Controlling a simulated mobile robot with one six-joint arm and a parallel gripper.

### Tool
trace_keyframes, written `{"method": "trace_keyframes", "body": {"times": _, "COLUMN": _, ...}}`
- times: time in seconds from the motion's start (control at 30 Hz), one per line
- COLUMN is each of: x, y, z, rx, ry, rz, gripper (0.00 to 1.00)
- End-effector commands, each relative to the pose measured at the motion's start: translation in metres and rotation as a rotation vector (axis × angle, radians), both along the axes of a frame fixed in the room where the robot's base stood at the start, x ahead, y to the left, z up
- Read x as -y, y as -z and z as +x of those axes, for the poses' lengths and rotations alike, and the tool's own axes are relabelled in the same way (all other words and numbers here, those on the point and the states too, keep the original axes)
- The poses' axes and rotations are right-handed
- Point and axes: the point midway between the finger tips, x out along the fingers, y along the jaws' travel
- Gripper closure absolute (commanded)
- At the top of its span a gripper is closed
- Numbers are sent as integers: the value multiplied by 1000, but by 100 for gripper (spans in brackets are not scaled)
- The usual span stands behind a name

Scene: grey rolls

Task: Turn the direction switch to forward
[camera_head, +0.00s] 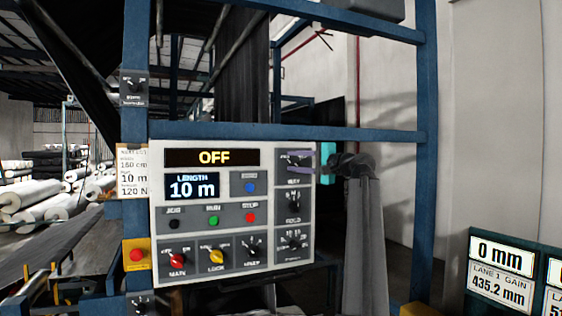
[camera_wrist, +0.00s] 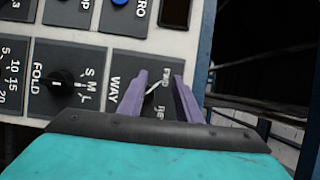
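The direction switch, labelled WAY with FWD and REV marks, is a dark knob (camera_head: 296,159) at the top right of the control panel (camera_head: 222,150). In the wrist view the knob (camera_wrist: 151,95) lies between my two purple fingers, partly hidden; a pale line slants up and right toward the FWD text, but its exact setting is hard to read. My gripper (camera_head: 300,161) reaches in from the right, and its fingers (camera_wrist: 160,76) are apart, one on each side of the knob. Whether they touch it I cannot tell.
The FOLD knob (camera_head: 294,202) sits just below the switch, with another dial (camera_head: 294,240) under it. A blue button (camera_head: 250,187) is to the left. Blue frame posts (camera_head: 424,150) and a crossbar (camera_head: 290,132) surround the panel.

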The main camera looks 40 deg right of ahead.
Motion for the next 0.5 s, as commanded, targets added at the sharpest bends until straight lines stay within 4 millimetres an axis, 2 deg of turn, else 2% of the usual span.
{"method": "trace_keyframes", "body": {"times": 0.03, "x": 26, "y": 16, "z": -3, "rx": -22, "ry": 55, "rz": -8, "gripper": 52}}
{"method": "trace_keyframes", "body": {"times": 0.27, "x": 24, "y": 16, "z": -11, "rx": -20, "ry": 54, "rz": -8, "gripper": 52}}
{"method": "trace_keyframes", "body": {"times": 0.5, "x": 15, "y": 11, "z": -38, "rx": -14, "ry": 41, "rz": -9, "gripper": 52}}
